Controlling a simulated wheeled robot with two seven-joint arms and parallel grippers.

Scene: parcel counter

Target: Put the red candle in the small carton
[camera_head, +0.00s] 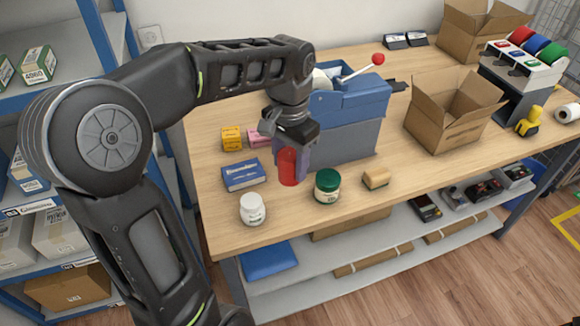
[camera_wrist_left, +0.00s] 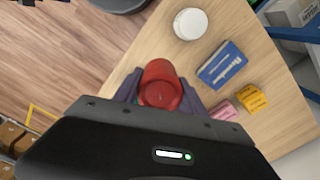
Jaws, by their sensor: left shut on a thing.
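The red candle (camera_head: 288,167) is held upright in my left gripper (camera_head: 290,160), over the front part of the counter. The candle (camera_wrist_left: 161,86) also shows between the two fingers in the left wrist view. I cannot tell whether its bottom touches the counter. An open carton (camera_head: 452,112) with flaps spread stands to the right of the blue-grey dispenser. Another open carton (camera_head: 477,30) stands behind it at the back. The nearer one looks a little smaller. My right gripper is not in view.
A blue-grey tape dispenser (camera_head: 345,120) with a red-knobbed lever stands right behind my gripper. Near the candle are a green-lidded jar (camera_head: 327,186), a white bottle (camera_head: 253,209), a blue box (camera_head: 243,175) and a tan block (camera_head: 375,178). Counter between dispenser and nearer carton is clear.

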